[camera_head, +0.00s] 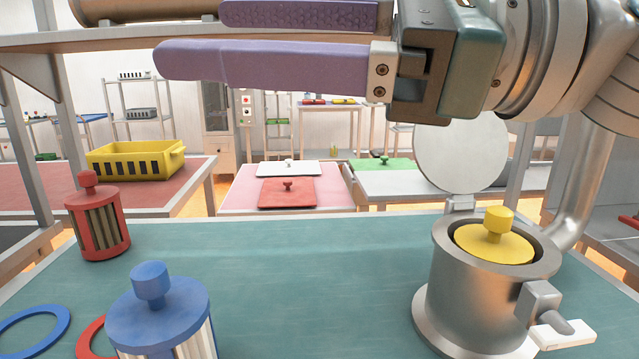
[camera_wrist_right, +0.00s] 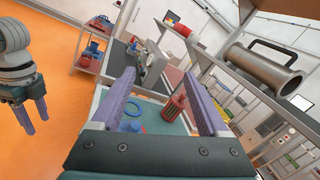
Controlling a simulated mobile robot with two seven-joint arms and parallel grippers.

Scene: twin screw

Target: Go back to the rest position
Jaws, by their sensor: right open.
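My right gripper (camera_head: 195,36) reaches in from the upper right, high above the green-topped table (camera_head: 300,270), its purple fingers apart with nothing between them. It also shows open in the right wrist view (camera_wrist_right: 165,72). My left gripper (camera_wrist_right: 36,122) hangs at the left of the right wrist view over orange floor; its finger gap is too small to judge. On the table, a metal pot (camera_head: 465,295) with its round lid (camera_head: 462,150) raised holds a yellow knobbed piece (camera_head: 494,243). A blue knobbed canister (camera_head: 160,310) and a red one (camera_head: 97,225) stand at left.
A blue ring (camera_head: 62,322) and a partly hidden red ring (camera_head: 88,340) lie flat at the front left. The middle of the tabletop is clear. A metal shelf (camera_head: 110,38) crosses above. A yellow crate (camera_head: 135,163) stands on another table behind.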

